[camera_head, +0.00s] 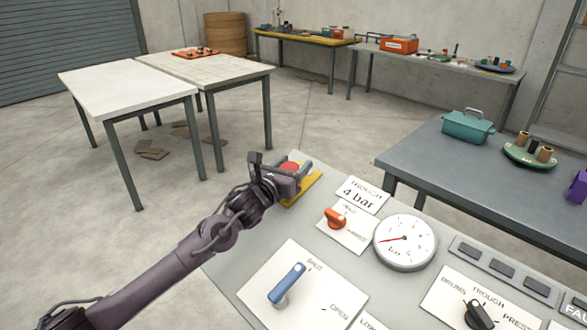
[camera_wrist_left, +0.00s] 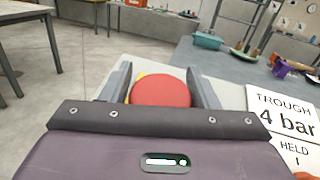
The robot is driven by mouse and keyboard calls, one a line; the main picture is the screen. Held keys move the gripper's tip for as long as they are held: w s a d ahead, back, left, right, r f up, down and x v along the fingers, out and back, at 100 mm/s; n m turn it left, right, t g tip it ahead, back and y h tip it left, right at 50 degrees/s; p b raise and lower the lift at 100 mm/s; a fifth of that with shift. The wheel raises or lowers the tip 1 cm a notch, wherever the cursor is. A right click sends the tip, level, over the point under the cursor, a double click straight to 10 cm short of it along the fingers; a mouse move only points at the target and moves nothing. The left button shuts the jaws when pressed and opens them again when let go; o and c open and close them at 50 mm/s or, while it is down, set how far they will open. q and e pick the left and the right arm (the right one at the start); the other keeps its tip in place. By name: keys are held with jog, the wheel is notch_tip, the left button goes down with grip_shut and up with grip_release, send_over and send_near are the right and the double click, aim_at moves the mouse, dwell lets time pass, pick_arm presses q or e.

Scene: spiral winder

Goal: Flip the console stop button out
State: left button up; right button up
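The red stop button (camera_head: 290,167) sits on a yellow base (camera_head: 303,190) at the far left corner of the grey console (camera_head: 225,268). My left gripper (camera_head: 293,172) is at the button. In the left wrist view the round red button (camera_wrist_left: 161,88) lies between the two fingers of my left gripper (camera_wrist_left: 160,78), one on each side. The fingers are spread, and whether they touch the button's sides is hard to tell. The lower part of the button is hidden by the gripper body. My right gripper is not in view.
On the console are an orange knob (camera_head: 336,218), a round gauge (camera_head: 405,242), a blue lever (camera_head: 287,284) and a black knob (camera_head: 479,315). A grey table (camera_head: 430,160) stands behind to the right. A white table (camera_head: 125,88) stands farther off left. Bare floor lies between.

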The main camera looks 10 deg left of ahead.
pick_arm(q)
jog(key=shift+o, duration=1.2)
jog(key=shift+s, duration=0.1)
jog(key=shift+f, duration=0.1)
jog(key=shift+s+a+f, duration=0.1)
jog(key=shift+s+a, duration=0.1)
jog(key=shift+s, duration=0.15)
jog(key=b+v, duration=0.1)
jog(key=v, duration=0.5)
jog(key=shift+b, duration=0.35)
jog(key=shift+s+a, duration=0.15)
jog(key=shift+s, duration=0.3)
